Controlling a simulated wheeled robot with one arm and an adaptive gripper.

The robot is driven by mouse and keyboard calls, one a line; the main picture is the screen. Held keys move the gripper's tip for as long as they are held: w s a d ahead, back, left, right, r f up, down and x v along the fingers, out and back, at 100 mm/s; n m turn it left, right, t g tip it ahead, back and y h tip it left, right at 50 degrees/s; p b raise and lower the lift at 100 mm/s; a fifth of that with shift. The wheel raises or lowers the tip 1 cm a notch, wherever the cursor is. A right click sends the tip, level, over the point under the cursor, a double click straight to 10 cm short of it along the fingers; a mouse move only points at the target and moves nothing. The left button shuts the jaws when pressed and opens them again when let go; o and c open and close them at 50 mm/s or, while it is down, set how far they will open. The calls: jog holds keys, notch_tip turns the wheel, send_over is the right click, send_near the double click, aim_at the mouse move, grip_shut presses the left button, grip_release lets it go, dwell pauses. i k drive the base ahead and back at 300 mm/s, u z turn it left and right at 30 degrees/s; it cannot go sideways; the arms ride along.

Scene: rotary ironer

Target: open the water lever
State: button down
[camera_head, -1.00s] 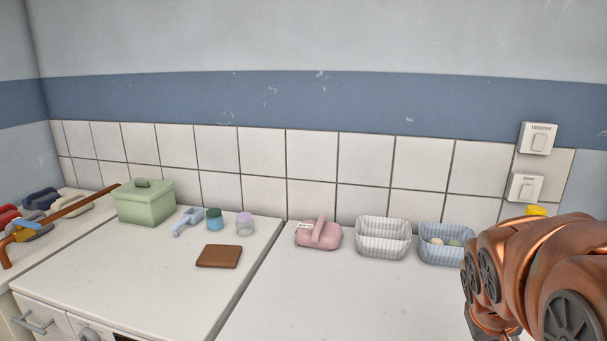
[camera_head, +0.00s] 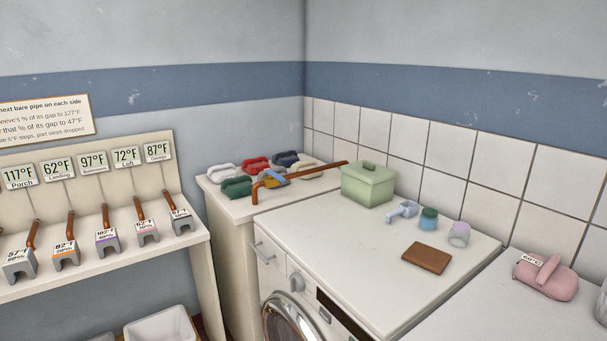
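A copper pipe (camera_head: 310,173) runs along the back left of the white counter, beside the green lidded box, and bends down at its left end. My gripper is not in view.
Several coloured handled blocks (camera_head: 237,187) crowd around the pipe's left end. A green box (camera_head: 368,184) stands close to its right end. A blue scoop, two small jars and a brown pad (camera_head: 427,258) lie on the washer top. A shelf (camera_head: 105,259) with labelled pipe pieces stands left.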

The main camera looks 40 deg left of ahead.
aim_at(271, 173)
jog(key=u, duration=0.3)
jog(key=k, duration=0.35)
jog(key=u, duration=1.55)
jog(key=i, duration=0.25)
jog(key=z, duration=0.3)
